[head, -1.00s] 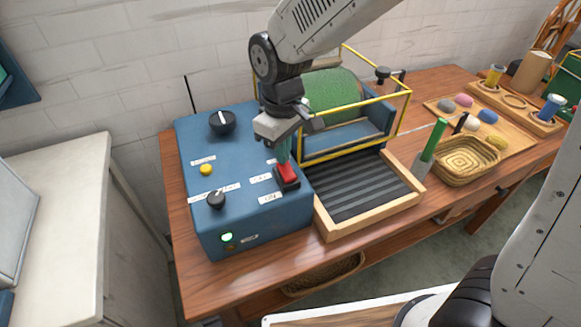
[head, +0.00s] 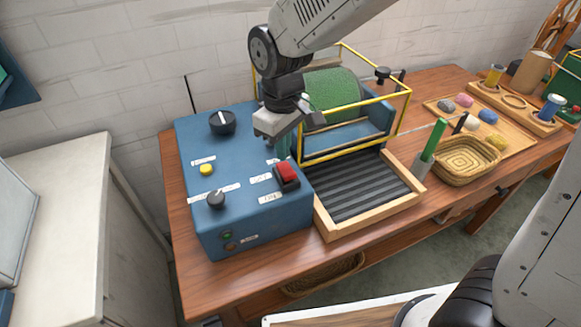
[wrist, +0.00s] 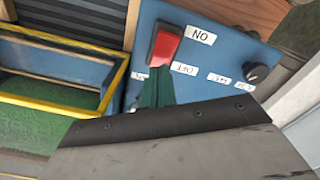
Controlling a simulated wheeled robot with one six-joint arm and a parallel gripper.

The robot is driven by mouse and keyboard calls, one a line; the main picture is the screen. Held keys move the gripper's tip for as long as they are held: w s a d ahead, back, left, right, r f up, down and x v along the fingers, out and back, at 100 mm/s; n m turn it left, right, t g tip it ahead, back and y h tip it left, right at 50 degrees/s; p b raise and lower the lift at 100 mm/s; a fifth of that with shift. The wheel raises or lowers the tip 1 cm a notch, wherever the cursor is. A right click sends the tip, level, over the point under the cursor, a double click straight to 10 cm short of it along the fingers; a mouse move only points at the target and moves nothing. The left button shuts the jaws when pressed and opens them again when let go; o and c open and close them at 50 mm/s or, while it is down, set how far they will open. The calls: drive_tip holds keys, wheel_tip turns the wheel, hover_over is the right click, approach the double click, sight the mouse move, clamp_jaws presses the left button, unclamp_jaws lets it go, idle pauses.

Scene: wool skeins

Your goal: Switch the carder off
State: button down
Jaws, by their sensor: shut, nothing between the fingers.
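The carder is a blue machine (head: 240,215) on the wooden table, with a green drum (head: 332,92) behind a yellow frame. Its red rocker switch (head: 287,172) sits in a dark housing at the top's right edge, between OFF and ON labels; it also shows in the wrist view (wrist: 166,46). The small green lamp (head: 226,236) on the front is dark. My gripper (head: 283,153) is shut and empty, its teal fingers just behind the rocker on the OFF side. In the wrist view the fingertips (wrist: 158,84) are close to the rocker's end; I cannot tell whether they touch.
A black knob (head: 222,122), a yellow button (head: 206,169) and a smaller knob (head: 216,199) share the control top. A ribbed feed tray (head: 410,198) lies right of the switch. A wicker basket (head: 466,160) and a board of wool balls (head: 440,107) stand further right.

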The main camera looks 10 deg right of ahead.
sight(292, 171)
wheel_tip(292, 171, up, 5)
drive_tip(key=shift+r, duration=0.1)
idle(0.5)
idle(0.3)
drive_tip(key=shift+s+d+f+m+g, duration=0.15)
drive_tip(key=shift+s+d+f+m, duration=0.15)
drive_tip(key=shift+s, duration=0.3)
drive_tip(key=shift+s+d+f+m+g, duration=0.15)
drive_tip(key=shift+s+d, duration=0.25)
drive_tip(key=shift+s, duration=0.2)
drive_tip(key=s+d+r+m+t, duration=0.1)
drive_tip(key=s+d+r+m, duration=0.2)
drive_tip(key=s+d, duration=0.5)
drive_tip(key=s+d+r+m+t, duration=0.1)
drive_tip(key=s+d+r+m, duration=0.3)
drive_tip(key=s+d, duration=0.5)
drive_tip(key=shift+s+d+m, duration=0.2)
drive_tip(key=shift+d+m, duration=0.45)
drive_tip(key=shift+d, duration=0.95)
